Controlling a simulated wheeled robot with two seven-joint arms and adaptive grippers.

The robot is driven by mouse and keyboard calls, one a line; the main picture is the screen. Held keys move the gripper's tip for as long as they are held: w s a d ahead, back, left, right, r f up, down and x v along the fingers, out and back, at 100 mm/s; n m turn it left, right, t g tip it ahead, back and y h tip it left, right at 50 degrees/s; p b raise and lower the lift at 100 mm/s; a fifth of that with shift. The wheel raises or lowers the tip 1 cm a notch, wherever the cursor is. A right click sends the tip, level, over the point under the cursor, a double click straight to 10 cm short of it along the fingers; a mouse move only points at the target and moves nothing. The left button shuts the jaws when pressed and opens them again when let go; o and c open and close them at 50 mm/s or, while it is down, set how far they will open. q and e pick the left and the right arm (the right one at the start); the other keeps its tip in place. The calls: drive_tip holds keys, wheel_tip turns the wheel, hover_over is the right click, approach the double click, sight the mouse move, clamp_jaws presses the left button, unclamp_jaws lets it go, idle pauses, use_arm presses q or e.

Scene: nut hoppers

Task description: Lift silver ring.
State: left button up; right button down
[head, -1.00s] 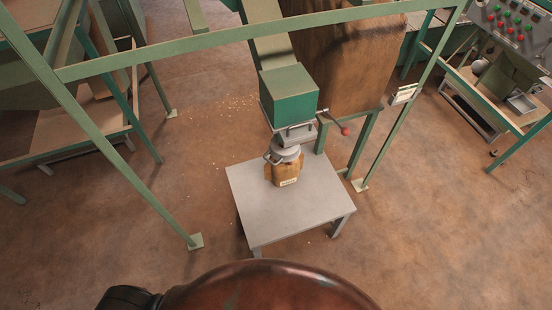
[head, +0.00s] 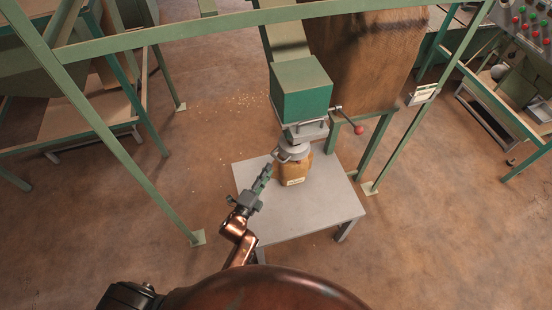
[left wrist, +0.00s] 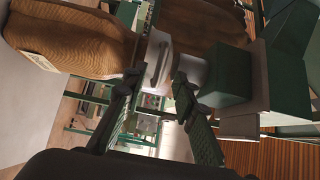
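The silver ring (head: 294,151) sits around the top of a brown sack (head: 295,172), just below the green hopper's outlet. A small loop handle sticks out of its left side. The ring also shows in the left wrist view (left wrist: 157,58), sideways, with the sack (left wrist: 75,40) to its left. My left gripper (head: 267,170) is beside the ring, to the lower left of its handle. In the left wrist view its two fingers (left wrist: 157,80) are spread, with part of the ring beyond and between their tips. Contact cannot be told. My right gripper is not in view.
The sack stands on a grey table (head: 258,205), whose front is bare. The green hopper box (head: 302,90) and a lever with a red knob (head: 359,130) are close above. Green frame posts (head: 110,135) stand to the left and right.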

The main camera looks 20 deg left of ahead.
sight(276, 158)
use_arm(q)
drive_tip(key=w, duration=0.2)
drive_tip(key=w+d, duration=0.1)
drive_tip(key=w, duration=0.2)
drive_tip(key=w+b, duration=0.1)
drive_tip(key=w, duration=0.1)
drive_tip(key=shift+w+d+r, duration=0.15)
drive_tip(key=shift+d+r, duration=0.05)
drive_tip(key=shift+d, duration=0.05)
drive_tip(key=shift+c, duration=0.4)
clamp_jaws()
